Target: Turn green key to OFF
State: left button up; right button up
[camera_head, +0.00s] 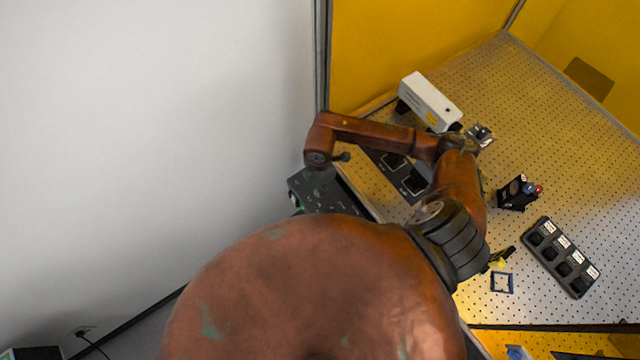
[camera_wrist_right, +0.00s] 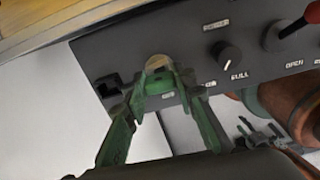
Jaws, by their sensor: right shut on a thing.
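The black control box (camera_head: 338,196) stands at the left edge of the perforated table in the head view. Its front panel (camera_wrist_right: 200,58) fills the upper part of the wrist view. My right gripper (camera_wrist_right: 160,84) has worn green fingers and is shut on the green key at this panel. A pale rounded part (camera_wrist_right: 157,63) shows at the fingertips. The fingers cover most of the key, so I cannot read its position. In the head view my right arm reaches over to the box, with small green spots at its left end. My left gripper is not in view.
A black knob (camera_wrist_right: 228,56) and a red-handled lever (camera_wrist_right: 298,24) sit on the panel right of the key. A square socket (camera_wrist_right: 108,86) is to its left. A white instrument (camera_head: 430,101) and a dark tray (camera_head: 561,257) stand on the perforated table (camera_head: 520,110).

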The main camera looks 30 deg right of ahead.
jog(key=shift+s+f+m, duration=0.15)
jog(key=shift+m, duration=0.25)
jog(key=o, duration=1.2)
jog(key=shift+r, duration=0.2)
jog(key=shift+r+p, duration=2.85)
jog(key=shift+r, duration=0.6)
